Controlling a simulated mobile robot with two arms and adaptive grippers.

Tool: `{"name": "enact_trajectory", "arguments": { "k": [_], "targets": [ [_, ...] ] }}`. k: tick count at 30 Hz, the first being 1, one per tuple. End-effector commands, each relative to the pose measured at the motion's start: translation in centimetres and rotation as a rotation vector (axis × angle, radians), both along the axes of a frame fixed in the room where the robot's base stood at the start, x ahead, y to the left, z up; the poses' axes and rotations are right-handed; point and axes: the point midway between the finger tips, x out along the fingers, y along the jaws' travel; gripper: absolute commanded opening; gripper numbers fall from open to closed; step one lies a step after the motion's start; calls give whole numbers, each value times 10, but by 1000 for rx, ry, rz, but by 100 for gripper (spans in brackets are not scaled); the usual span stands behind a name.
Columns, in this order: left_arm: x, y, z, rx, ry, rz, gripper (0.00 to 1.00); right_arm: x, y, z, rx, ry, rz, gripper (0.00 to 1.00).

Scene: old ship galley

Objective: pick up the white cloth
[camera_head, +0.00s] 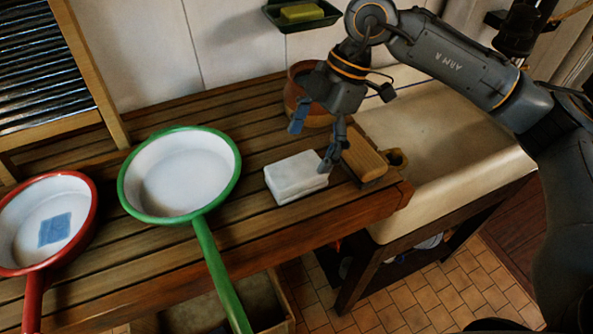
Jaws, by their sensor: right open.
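The white cloth (295,175) is a small folded block lying flat on the slatted wooden counter (262,225). My right gripper (311,149) reaches in from the upper right, fingers pointing down. It is open and empty, with its fingertips just above and behind the cloth. One fingertip overlaps the cloth's right edge in the picture; I cannot tell whether it touches. My left gripper is not in view.
A wooden brush (364,154) lies close right of the cloth, with a brown pot (300,88) behind. A green-rimmed pan (180,172) and a red-rimmed pan (75,205) holding a blue piece stand left. A sink (440,135) is at right.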

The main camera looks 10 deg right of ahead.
Motion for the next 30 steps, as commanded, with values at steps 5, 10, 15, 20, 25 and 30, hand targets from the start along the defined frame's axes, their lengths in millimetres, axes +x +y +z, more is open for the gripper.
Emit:
{"name": "enact_trajectory", "arguments": {
  "k": [5, 10, 15, 20, 25, 30],
  "targets": [
    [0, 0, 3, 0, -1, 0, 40, -2, 6, -13, 1, 0, 2, 89],
    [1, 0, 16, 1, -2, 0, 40, -7, 14, -27, 1, 4, 4, 89],
    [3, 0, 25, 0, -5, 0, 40, -10, 24, -50, 2, 2, 2, 89],
    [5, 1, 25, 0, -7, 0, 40, -10, 27, -60, 2, 0, 2, 89],
    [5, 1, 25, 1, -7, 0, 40, -10, 27, -60, 2, -1, 1, 89],
    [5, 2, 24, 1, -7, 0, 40, -10, 27, -60, 2, 0, 2, 89]
  ]
}}
